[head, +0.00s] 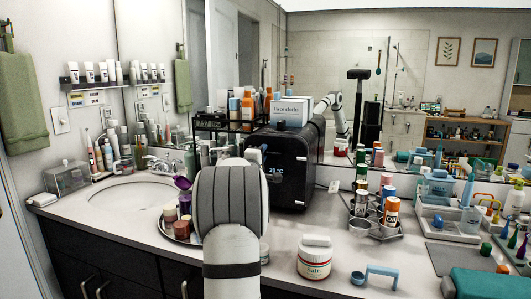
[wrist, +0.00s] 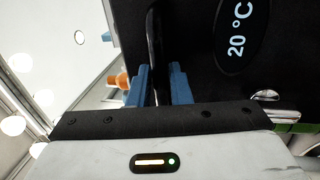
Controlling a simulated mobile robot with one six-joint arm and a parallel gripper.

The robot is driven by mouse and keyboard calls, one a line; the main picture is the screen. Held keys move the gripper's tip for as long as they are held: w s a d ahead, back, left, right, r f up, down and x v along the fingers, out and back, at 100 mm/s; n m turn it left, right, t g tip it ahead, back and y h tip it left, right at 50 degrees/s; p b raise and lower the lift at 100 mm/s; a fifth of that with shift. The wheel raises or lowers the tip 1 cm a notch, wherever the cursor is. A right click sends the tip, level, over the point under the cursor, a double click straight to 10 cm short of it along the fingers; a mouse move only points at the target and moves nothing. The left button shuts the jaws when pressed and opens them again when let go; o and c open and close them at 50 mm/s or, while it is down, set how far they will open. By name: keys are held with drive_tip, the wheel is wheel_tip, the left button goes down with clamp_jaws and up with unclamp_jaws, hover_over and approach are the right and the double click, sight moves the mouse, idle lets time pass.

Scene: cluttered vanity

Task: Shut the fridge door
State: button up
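The fridge (head: 292,178) is a black box on the counter, with a lit display reading 20 °C. My arm hides part of its front, and I cannot tell how far its door stands open. In the wrist view the dark front panel (wrist: 195,40) fills the upper right, turned sideways, with the display on it. My gripper (wrist: 160,86) has two blue fingers, set apart, close to the panel's edge. A thin dark upright part (wrist: 154,40) lies in line with the gap between them; contact is unclear.
A box of face cloths (head: 291,108) sits on top of the fridge. A round tray (head: 178,232) with jars stands left of my arm. A white salts jar (head: 314,258) and a blue scoop (head: 375,275) are at the front right. A bottle caddy (head: 374,226) stands right of the fridge.

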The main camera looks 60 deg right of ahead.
drive_tip(key=shift+s+d, duration=0.15)
drive_tip(key=shift+s, duration=0.2)
drive_tip(key=v, duration=0.8)
drive_tip(key=shift+w, duration=0.25)
